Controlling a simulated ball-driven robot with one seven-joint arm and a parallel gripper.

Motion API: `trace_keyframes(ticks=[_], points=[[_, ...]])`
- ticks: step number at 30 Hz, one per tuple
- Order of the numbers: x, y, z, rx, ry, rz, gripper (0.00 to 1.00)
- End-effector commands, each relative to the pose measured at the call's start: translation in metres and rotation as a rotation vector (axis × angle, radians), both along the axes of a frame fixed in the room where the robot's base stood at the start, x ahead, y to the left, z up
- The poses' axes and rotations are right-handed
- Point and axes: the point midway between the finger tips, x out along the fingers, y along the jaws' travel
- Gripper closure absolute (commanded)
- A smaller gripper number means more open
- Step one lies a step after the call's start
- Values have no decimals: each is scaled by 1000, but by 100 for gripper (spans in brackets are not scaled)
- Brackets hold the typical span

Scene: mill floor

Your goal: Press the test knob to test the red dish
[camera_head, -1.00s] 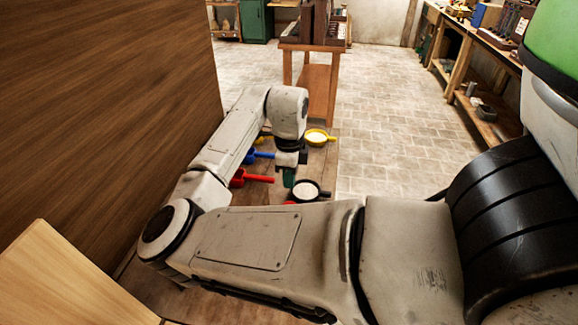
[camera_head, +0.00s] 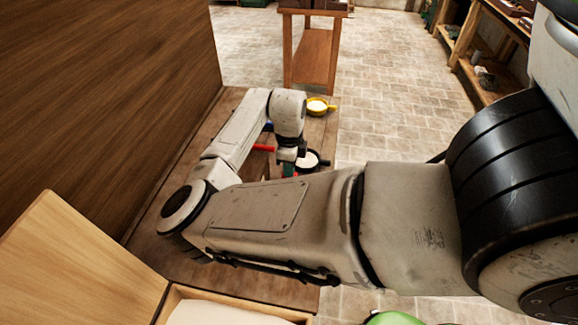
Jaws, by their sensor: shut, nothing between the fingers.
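The red dish shows only as a red handle (camera_head: 263,147) to the left of my gripper; my arm hides the rest of it. My gripper (camera_head: 289,169) points down over the wooden table, shut and empty, with dark green fingertips. It is just left of a black dish (camera_head: 308,161) with pale contents; I cannot tell whether they touch. A yellow dish (camera_head: 317,106) with pale contents stands farther back. A bit of a blue dish (camera_head: 267,127) shows behind my arm. I cannot make out the test knob.
A tall dark wooden panel (camera_head: 100,90) walls off the left side. A pale wooden box (camera_head: 240,304) with a raised board stands at the near left. A wooden stand (camera_head: 313,58) is behind the table. Tiled floor (camera_head: 385,110) is open to the right.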

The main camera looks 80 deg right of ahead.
Motion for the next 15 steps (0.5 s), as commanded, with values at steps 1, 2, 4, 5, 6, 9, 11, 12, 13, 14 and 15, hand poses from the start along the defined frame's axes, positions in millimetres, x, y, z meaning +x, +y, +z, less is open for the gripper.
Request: trace_keyframes(ticks=[1, 2, 4, 5, 6, 9, 11, 12, 13, 14, 15], points=[[0, 0, -6, 1, 1, 1, 100], [-1, 0, -10, 0, 2, 1, 100], [-1, 0, -19, 0, 2, 0, 100], [-1, 0, -23, 0, 2, 0, 100], [-1, 0, -26, 0, 2, 0, 100], [0, 0, -27, 1, 1, 0, 100], [0, 0, -27, 2, 0, 0, 100], [-1, 1, -27, 2, 0, 0, 100], [-1, 1, -27, 3, 0, 0, 100], [-1, 1, -28, 3, 0, 0, 100], [-1, 1, -28, 4, 0, 0, 100]])
